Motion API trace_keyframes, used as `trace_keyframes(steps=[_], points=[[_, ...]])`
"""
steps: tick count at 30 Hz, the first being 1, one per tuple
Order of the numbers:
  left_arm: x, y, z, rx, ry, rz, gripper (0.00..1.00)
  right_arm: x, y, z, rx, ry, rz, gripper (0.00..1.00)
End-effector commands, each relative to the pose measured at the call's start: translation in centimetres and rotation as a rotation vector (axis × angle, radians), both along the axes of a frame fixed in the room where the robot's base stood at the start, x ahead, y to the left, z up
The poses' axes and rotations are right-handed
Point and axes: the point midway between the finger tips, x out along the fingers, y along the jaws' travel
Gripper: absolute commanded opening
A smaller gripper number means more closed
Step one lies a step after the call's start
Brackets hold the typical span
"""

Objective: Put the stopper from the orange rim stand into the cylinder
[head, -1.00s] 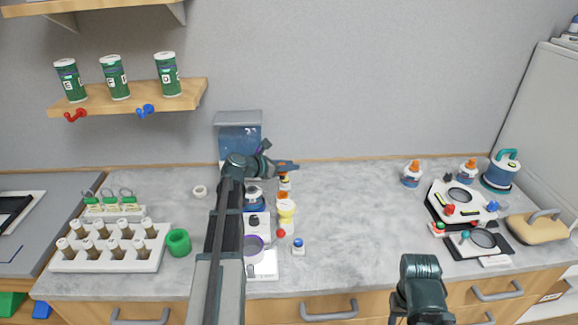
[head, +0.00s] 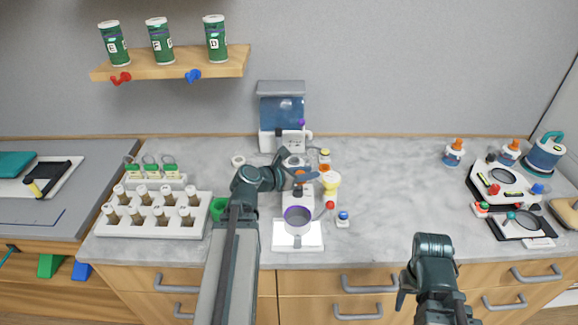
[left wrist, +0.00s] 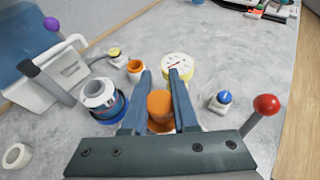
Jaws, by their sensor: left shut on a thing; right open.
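My left gripper (head: 312,177) is shut on an orange stopper (left wrist: 160,105), which sits between its two fingers in the left wrist view. A small white stand with an orange rim (left wrist: 135,68) is just beyond the left finger; it also shows in the head view (head: 325,167). A white open-topped cylinder (left wrist: 97,93) on a blue base is left of the fingers, apart from the held stopper; the gripper partly covers that spot in the head view. My right gripper (head: 402,289) is at the front edge of the counter, mostly hidden by its arm, open.
A yellow-rimmed dial (left wrist: 177,66) stands close to the right finger. A red-ball lever (left wrist: 266,105) and a blue-capped bottle (left wrist: 221,101) are to the right. A purple-rimmed pan (head: 297,220) is in front. The counter's middle right is clear.

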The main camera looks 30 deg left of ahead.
Motion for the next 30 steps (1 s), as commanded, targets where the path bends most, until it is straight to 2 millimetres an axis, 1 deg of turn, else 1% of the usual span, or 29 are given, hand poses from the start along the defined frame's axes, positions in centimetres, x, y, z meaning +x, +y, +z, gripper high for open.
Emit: trace_keyframes(steps=[5,8,18,21,24,28,30], points=[[1.5,1.1,-0.2,0.000,0.000,0.000,0.00,0.0,0.0,-0.2,0.000,0.000,0.000,0.50],[3.1,2.3,-0.4,0.000,0.000,0.000,0.00,0.0,0.0,-0.4,0.000,0.000,0.000,0.50],[10.1,7.4,-1.2,0.001,0.000,0.000,0.00,0.0,0.0,-1.2,0.000,0.000,0.000,0.50],[11.5,8.5,-1.4,0.001,0.000,-0.001,0.00,0.0,0.0,-1.3,0.000,0.000,0.000,0.50],[12.0,8.8,-1.4,0.001,0.000,-0.001,0.00,0.0,0.0,-1.4,0.000,0.000,0.000,0.50],[12.0,8.8,-1.4,0.001,0.000,-0.001,0.00,0.0,0.0,-1.4,0.000,0.000,0.000,0.50],[12.3,9.1,-1.4,0.001,0.000,-0.001,0.00,0.0,0.0,-1.4,0.000,0.000,0.000,0.50]])
